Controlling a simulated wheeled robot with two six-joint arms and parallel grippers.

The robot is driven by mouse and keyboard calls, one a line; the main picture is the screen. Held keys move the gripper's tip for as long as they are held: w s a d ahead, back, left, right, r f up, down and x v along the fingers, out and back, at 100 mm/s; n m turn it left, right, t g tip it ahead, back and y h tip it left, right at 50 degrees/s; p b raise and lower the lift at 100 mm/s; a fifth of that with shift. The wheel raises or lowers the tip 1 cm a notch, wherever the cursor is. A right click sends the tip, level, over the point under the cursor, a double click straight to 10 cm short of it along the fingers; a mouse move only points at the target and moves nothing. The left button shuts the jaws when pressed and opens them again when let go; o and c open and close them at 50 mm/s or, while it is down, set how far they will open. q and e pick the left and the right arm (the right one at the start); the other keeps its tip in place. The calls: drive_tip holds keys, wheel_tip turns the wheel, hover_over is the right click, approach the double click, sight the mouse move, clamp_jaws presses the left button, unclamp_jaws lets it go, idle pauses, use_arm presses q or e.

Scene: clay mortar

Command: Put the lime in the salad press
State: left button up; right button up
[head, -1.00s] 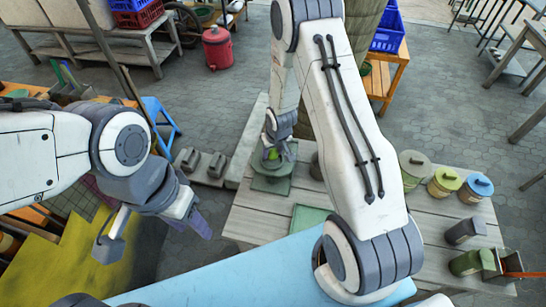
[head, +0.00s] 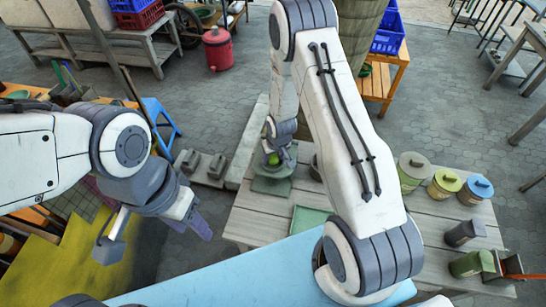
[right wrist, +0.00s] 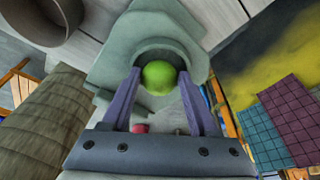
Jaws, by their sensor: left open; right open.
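The green lime (head: 273,159) sits in the round opening of the grey-green salad press (head: 271,183) on the wooden table. In the right wrist view the lime (right wrist: 158,76) lies at the mouth of the press (right wrist: 120,65). My right gripper (right wrist: 158,80) is open, with one finger on each side of the lime and gaps visible between them. In the head view my right gripper (head: 278,146) is over the press and partly covers it. My left gripper (head: 155,235) is open and empty at the left, away from the press.
A green tray (head: 308,218) lies in front of the press. Lidded jars (head: 445,182) stand to the right, with a dark block-like container (head: 464,232) nearer. A blue surface (head: 240,275) fills the near edge. My right arm hides part of the table.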

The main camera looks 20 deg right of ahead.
sight(273, 156)
drive_tip(key=shift+r+b, duration=0.3)
drive_tip(key=shift+r, duration=0.2)
drive_tip(key=v, duration=0.3)
drive_tip(key=shift+r, duration=0.2)
drive_tip(key=s+a+r+n+p, duration=0.1)
drive_tip(key=s+a+r+p, duration=0.15)
drive_tip(key=r, duration=0.55)
drive_tip(key=s+a+r+n+p, duration=0.1)
drive_tip(key=s+a+r, duration=0.25)
drive_tip(key=r, duration=0.35)
drive_tip(key=s+a+r+n+g, duration=0.1)
drive_tip(key=s+a+r, duration=0.2)
drive_tip(key=s, duration=0.4)
drive_tip(key=s+a+r+n+g, duration=0.1)
drive_tip(key=s+a+r+n, duration=0.1)
drive_tip(key=s+r, duration=0.3)
drive_tip(key=s+a+r+n+g+y, duration=0.1)
drive_tip(key=s+a+r, duration=0.4)
drive_tip(key=s, duration=0.5)
drive_tip(key=shift+n, duration=0.6)
drive_tip(key=shift+f, duration=0.1)
